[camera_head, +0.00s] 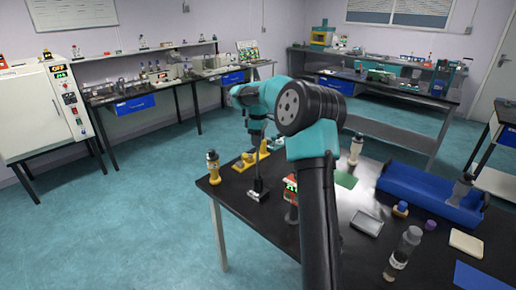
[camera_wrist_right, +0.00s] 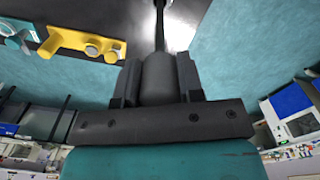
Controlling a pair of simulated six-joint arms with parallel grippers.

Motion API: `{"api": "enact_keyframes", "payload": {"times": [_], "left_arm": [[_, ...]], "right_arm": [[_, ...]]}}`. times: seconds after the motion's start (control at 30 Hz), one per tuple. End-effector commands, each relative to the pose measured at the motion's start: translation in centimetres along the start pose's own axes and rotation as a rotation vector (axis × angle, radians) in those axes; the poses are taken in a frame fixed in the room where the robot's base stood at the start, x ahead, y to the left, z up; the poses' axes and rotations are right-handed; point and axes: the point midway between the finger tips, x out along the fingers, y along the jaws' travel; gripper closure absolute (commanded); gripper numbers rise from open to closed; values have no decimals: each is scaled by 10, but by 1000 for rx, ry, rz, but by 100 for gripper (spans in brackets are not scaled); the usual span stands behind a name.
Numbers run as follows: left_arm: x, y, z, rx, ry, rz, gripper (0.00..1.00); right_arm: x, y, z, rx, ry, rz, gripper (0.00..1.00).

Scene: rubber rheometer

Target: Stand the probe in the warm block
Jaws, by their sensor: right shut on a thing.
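My right gripper (camera_head: 257,118) hangs over the left part of the black table, pointing down. In the right wrist view my right gripper (camera_wrist_right: 158,85) is shut on the thick grey handle of the probe (camera_wrist_right: 159,78). The probe's thin dark shaft runs away from the jaws towards the table. In the head view the probe (camera_head: 257,165) hangs upright, its lower end at or just above a small dark piece (camera_head: 258,192); I cannot tell if they touch. A red unit with a green display (camera_head: 291,188), perhaps the warm block, is partly hidden behind my right arm. My left gripper is not in view.
A yellow holder (camera_head: 245,161) stands close behind the probe; it also shows in the right wrist view (camera_wrist_right: 75,40). A grey and yellow bottle-like piece (camera_head: 213,167) stands near the left edge.

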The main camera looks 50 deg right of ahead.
Motion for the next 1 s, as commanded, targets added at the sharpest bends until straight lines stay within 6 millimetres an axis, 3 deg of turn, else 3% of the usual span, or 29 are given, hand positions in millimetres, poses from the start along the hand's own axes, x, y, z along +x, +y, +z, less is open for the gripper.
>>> {"api": "enact_keyframes", "payload": {"times": [0.17,0.4,0.83,0.87,1.0], "left_arm": [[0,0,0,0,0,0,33],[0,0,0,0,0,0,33],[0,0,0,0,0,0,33],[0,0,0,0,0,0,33],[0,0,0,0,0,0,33]], "right_arm": [[6,0,0,0,-1,-2,88],[35,-1,0,-2,-2,-2,88],[40,0,0,-1,0,0,88],[41,0,0,-1,0,0,64],[40,0,0,0,0,0,51]]}}
